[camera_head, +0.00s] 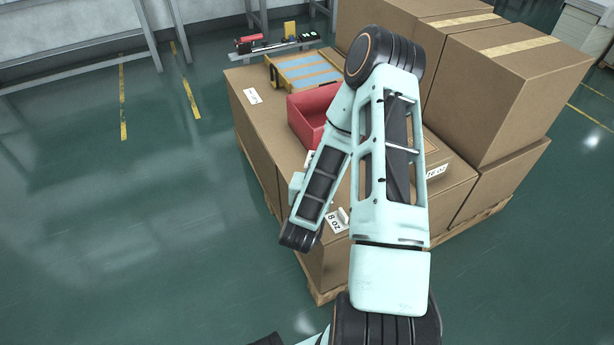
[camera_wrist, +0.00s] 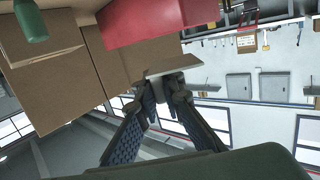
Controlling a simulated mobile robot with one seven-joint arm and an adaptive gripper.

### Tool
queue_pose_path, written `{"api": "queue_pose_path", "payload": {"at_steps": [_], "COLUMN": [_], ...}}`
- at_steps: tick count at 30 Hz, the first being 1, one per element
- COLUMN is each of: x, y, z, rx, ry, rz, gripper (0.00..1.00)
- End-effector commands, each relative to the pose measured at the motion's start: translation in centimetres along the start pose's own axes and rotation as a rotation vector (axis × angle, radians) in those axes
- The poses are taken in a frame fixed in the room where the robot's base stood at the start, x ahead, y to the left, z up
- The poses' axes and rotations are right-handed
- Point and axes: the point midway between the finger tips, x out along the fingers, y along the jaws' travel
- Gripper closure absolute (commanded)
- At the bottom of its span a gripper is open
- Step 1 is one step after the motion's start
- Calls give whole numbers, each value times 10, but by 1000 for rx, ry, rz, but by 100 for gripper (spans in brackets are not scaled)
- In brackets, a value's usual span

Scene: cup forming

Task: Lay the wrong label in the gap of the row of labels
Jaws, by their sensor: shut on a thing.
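In the wrist view, my gripper (camera_wrist: 162,84) is shut on a thin pale label card (camera_wrist: 178,71), held beyond the fingertips with its printing not readable. The head view does not clearly show my gripper, because my arm is in front. There, a white label reading 8 oz (camera_head: 334,222) is at the near end of the cardboard box top, partly beside my arm. A label reading 16 oz (camera_head: 437,171) is at the right. Another white label (camera_head: 252,96) lies at the far left of the box top. The row's gap is not clear to see.
A red bin (camera_head: 303,118) stands on the box top behind my arm; it also shows in the wrist view (camera_wrist: 160,20). A tray with blue strips (camera_head: 305,70) is behind it. Tall cartons (camera_head: 510,85) stand at the right. Open green floor (camera_head: 150,210) lies at the left.

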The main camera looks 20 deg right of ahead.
Motion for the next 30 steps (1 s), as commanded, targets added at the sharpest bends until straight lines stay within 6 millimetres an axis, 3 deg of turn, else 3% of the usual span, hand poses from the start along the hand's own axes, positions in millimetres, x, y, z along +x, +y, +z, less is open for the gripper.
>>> {"api": "queue_pose_path", "payload": {"at_steps": [1, 6, 11, 23, 24, 30], "x": [-5, -17, -18, 59, 65, 89], "y": [12, 38, 43, -12, -16, -31], "z": [12, 31, 39, 71, 82, 106], "rx": [3, 14, 21, 24, 23, 21], "ry": [-7, -3, 1, 4, -1, 1], "rz": [30, 97, 118, 121, 120, 120], "gripper": [100, 100, 100, 100, 100, 100]}}
